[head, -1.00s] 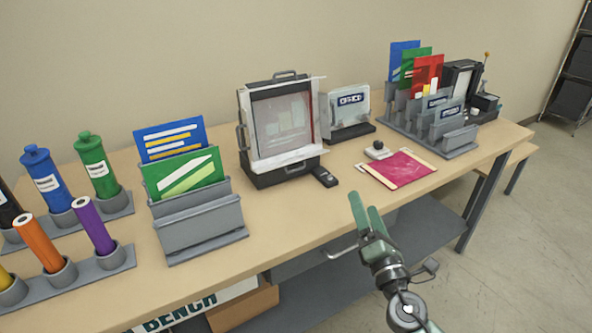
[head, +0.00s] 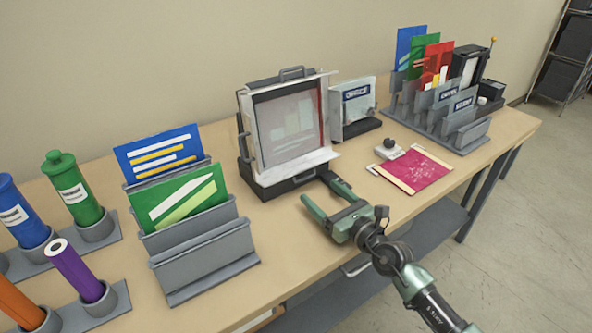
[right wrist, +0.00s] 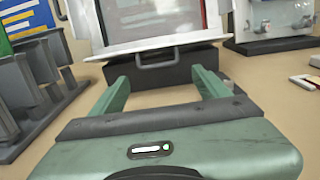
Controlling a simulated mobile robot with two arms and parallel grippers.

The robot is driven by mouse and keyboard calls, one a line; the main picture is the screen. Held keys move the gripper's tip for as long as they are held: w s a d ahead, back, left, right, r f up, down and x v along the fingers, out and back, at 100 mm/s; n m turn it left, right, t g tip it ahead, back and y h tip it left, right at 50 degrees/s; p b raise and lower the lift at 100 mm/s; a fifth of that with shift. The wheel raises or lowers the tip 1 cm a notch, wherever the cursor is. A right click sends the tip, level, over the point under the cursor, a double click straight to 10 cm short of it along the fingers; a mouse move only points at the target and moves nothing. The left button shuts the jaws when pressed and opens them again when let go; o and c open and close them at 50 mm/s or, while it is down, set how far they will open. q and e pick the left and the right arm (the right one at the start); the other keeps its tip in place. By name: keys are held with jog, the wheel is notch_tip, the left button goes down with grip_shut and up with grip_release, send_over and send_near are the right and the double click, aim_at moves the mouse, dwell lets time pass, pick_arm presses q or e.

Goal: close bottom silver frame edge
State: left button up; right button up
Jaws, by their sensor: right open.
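The upright frame unit stands at the middle of the bench, with a silver frame (head: 246,125) around a greyish panel (head: 290,125). Its bottom silver frame edge (head: 290,171) is a pale strip sticking out toward me, above the dark base (head: 280,187). In the right wrist view the bottom edge (right wrist: 165,44) spans the top middle, above a base with a grey handle (right wrist: 168,60). My right gripper (head: 318,189) is open and empty just in front of the base, fingers toward it, below the edge. I cannot tell whether it touches. My left gripper is out of view.
A grey rack with blue and green folders (head: 175,205) stands left of the unit. A clear device (head: 353,108) stands right of it, with a red sheet (head: 414,169) and small stamp-like object (head: 388,149) nearby.

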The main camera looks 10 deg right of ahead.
aim_at(306, 178)
jog(key=shift+w+a, duration=0.15)
jog(key=shift+w, duration=0.25)
jog(key=x, duration=0.7)
jog(key=shift+b, duration=0.35)
